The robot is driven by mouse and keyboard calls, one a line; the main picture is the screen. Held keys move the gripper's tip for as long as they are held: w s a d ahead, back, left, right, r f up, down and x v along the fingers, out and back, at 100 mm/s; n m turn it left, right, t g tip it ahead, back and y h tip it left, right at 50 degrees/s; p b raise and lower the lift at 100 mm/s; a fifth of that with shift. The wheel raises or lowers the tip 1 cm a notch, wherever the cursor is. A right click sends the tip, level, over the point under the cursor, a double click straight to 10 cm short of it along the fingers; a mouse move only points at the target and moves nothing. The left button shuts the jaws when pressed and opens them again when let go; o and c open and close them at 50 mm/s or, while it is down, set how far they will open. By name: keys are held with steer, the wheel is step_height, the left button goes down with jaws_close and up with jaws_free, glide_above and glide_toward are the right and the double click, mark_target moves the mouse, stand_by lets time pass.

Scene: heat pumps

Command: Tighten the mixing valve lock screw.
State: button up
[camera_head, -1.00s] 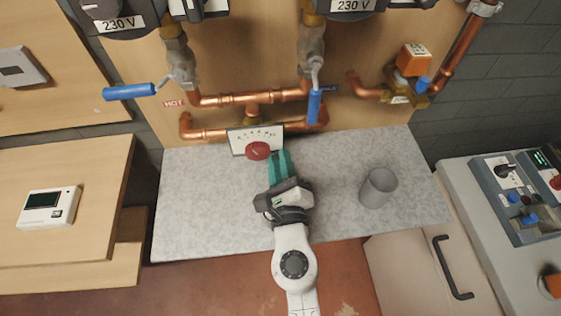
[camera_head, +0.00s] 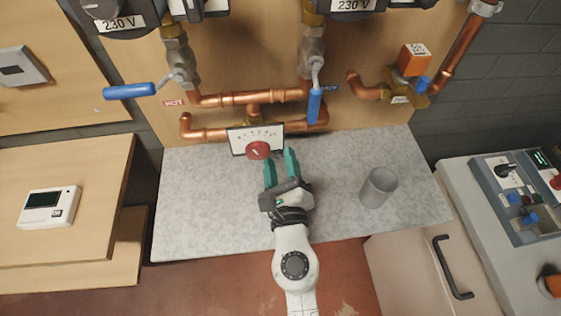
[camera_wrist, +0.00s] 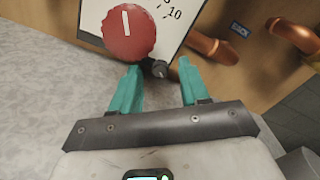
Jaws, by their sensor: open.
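The mixing valve has a red round knob (camera_head: 258,150) with a white pointer line, set on a white numbered scale plate (camera_head: 240,139). The knob also fills the upper left of the wrist view (camera_wrist: 129,34). A small dark screw (camera_wrist: 159,69), which looks like the lock screw, sticks out at the plate's lower edge, right of the knob. My gripper (camera_head: 279,160) is open and empty, with teal fingers pointing at the valve. In the wrist view, the gripper's fingertips (camera_wrist: 159,78) lie to either side of the screw. I cannot tell whether either finger touches it.
A grey cup (camera_head: 378,188) stands on the speckled counter (camera_head: 200,210) right of my arm. Copper pipes (camera_head: 255,98) run behind and above the valve. Blue-handled valves (camera_head: 130,91) hang left and above (camera_head: 314,105). The counter's left part is clear.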

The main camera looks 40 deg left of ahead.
steer(key=b+v, duration=0.1)
steer(key=v, duration=0.9)
steer(key=shift+s+d, duration=0.15)
steer(key=shift+s, duration=0.1)
